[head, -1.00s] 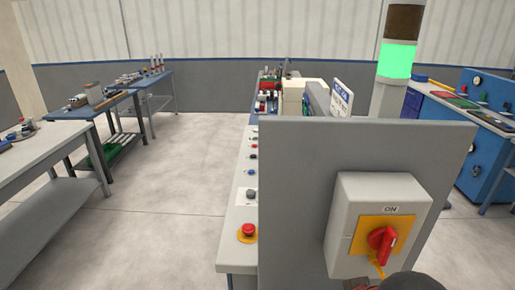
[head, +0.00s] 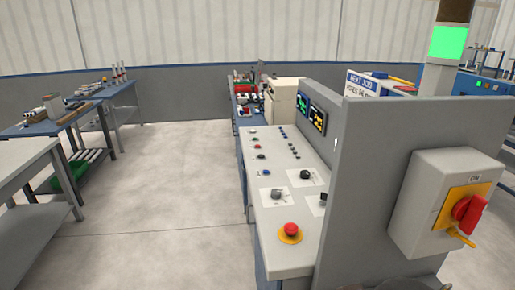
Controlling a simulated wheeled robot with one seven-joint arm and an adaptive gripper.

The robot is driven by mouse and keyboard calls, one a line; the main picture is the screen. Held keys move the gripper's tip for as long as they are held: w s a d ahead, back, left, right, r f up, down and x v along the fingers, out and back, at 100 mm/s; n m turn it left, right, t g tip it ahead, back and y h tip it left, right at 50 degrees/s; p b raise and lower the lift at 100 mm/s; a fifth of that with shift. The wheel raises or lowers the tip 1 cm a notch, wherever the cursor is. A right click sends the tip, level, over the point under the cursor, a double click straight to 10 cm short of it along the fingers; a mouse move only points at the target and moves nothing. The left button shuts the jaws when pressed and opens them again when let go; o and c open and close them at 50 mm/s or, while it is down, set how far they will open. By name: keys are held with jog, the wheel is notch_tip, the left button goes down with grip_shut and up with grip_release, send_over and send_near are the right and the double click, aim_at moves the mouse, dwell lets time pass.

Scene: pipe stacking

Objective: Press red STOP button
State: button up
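A red mushroom button (head: 291,229) on a yellow round base stands at the near end of the light control panel (head: 285,256). A smaller red button (head: 256,147) sits farther back in a row of small buttons along the panel's left side. I cannot read a STOP label on either one. My gripper is not in view.
A grey upright plate (head: 372,180) borders the panel on the right and carries a box with a red rotary switch (head: 467,214). Knobs (head: 277,194) and two small screens (head: 318,119) are on the console. Workbenches (head: 35,160) stand left; open floor (head: 165,200) lies between.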

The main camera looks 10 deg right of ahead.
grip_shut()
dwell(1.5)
